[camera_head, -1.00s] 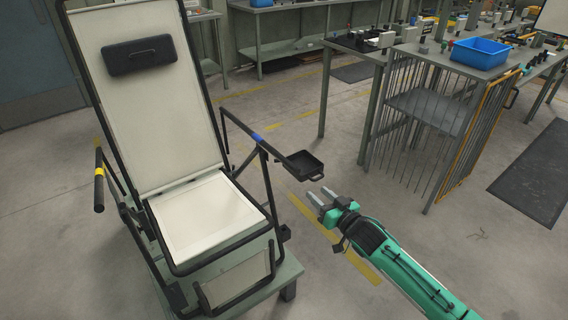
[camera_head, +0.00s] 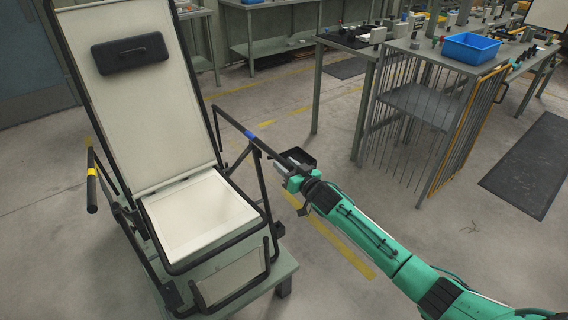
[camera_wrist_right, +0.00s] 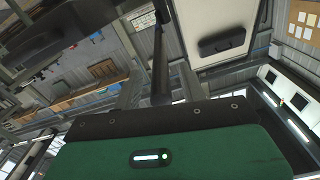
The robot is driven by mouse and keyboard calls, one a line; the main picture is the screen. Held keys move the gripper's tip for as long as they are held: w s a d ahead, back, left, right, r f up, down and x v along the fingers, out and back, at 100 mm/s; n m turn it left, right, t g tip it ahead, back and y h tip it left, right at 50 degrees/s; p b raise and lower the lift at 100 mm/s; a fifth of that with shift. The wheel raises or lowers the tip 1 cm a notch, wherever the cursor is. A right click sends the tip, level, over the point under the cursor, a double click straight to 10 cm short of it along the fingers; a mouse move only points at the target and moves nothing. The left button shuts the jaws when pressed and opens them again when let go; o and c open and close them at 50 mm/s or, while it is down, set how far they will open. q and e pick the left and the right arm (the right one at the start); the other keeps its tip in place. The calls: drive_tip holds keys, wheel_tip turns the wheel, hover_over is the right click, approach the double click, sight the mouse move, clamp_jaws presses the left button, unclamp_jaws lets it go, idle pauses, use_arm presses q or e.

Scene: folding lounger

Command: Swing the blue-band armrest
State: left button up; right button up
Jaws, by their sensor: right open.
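The blue-band armrest is a thin black bar on the right side of the lounger (camera_head: 180,215), with a blue band (camera_head: 250,135) partway along. My right gripper (camera_head: 279,166) is at the front end of the bar, near the tray. In the right wrist view the black bar (camera_wrist_right: 159,55) runs between my two grey fingers, which stand apart on either side of it. I cannot tell whether either finger touches it. My left gripper is out of view.
The yellow-band armrest (camera_head: 92,180) is on the lounger's left side. A black headrest pad (camera_head: 129,53) is on the tall back. A workbench with a wire rack (camera_head: 415,120) and blue bin (camera_head: 470,48) stands at the right. Open floor lies between.

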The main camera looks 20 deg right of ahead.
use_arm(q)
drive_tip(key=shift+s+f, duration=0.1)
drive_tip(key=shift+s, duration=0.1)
use_arm(e)
drive_tip(key=shift+w+a, duration=0.25)
drive_tip(key=shift+w, duration=0.4)
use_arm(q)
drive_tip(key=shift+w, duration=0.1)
use_arm(e)
drive_tip(key=shift+c, duration=0.3)
